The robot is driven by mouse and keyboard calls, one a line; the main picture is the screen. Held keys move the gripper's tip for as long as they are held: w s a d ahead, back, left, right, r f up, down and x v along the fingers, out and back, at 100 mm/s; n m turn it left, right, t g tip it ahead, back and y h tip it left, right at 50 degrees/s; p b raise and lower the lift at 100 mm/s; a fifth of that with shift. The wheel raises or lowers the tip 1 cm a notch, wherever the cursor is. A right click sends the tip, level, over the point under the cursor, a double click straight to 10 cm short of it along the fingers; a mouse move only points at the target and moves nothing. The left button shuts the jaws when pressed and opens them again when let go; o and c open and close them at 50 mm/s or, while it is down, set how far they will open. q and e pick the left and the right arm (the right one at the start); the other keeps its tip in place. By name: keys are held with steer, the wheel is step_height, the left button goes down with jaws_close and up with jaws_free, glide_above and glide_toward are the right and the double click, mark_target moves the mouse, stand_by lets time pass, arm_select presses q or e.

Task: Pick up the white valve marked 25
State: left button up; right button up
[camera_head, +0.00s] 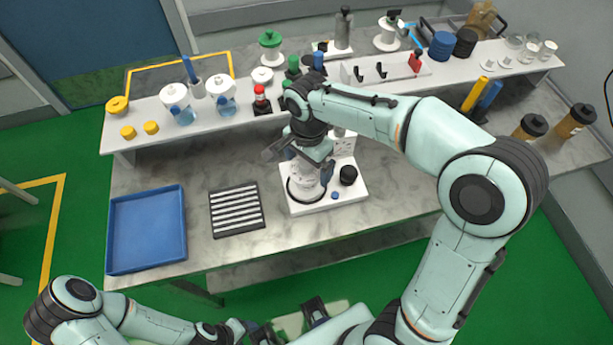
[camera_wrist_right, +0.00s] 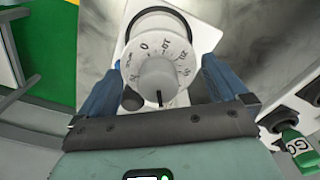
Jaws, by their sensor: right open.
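The white valve (camera_wrist_right: 158,72) shows in the right wrist view as a round dial with a raised knob and printed numbers. I cannot clearly read a 25 on it. In the head view the white valve (camera_head: 305,180) stands on a white base plate (camera_head: 312,207) on the bench, partly hidden by my right gripper. My right gripper (camera_head: 299,163) is above it, pointing down. In the right wrist view its two blue fingers (camera_wrist_right: 162,78) are open, one on each side of the dial; contact is unclear. My left gripper (camera_head: 285,325) is low at the bottom edge, away from the bench, its jaws unclear.
A black knob (camera_head: 348,175) and a small blue cap (camera_head: 334,195) are on the plate beside the valve. A striped dark mat (camera_head: 237,210) and a blue tray (camera_head: 147,229) lie to the left. A raised shelf (camera_head: 215,121) with bottles and several valves runs behind.

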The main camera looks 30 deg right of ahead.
step_height(320, 180, down, 3)
steer(key=shift+a+f, duration=0.1)
steer(key=shift+f, duration=0.1)
steer(key=shift+c, duration=0.3)
steer(key=shift+r, duration=0.1)
steer(key=c, duration=1)
